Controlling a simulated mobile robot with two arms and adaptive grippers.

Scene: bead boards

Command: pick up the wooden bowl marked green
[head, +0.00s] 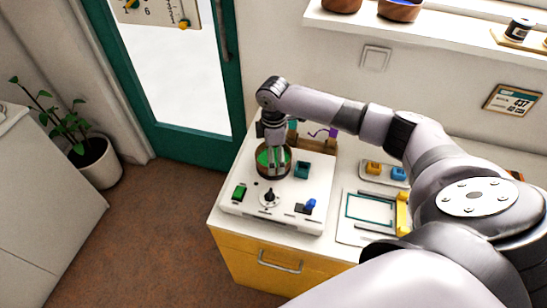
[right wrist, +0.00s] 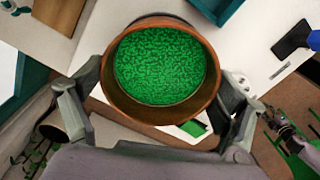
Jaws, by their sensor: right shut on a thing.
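The wooden bowl marked green (head: 262,174) is at the far left part of the white board in the head view. It is brown with a green inside, and fills the upper middle of the right wrist view (right wrist: 160,111). My right gripper (head: 273,148) comes down on it from above and is shut on it, with one finger on each side in the right wrist view (right wrist: 163,92). I cannot tell whether its base touches the board. A small dark jointed shape at the lower right of the right wrist view looks like my left gripper (right wrist: 288,132); its fingers are unclear.
A tray with yellow and blue blocks (head: 374,168) lies to the right. A teal-framed door (head: 233,100) is behind.

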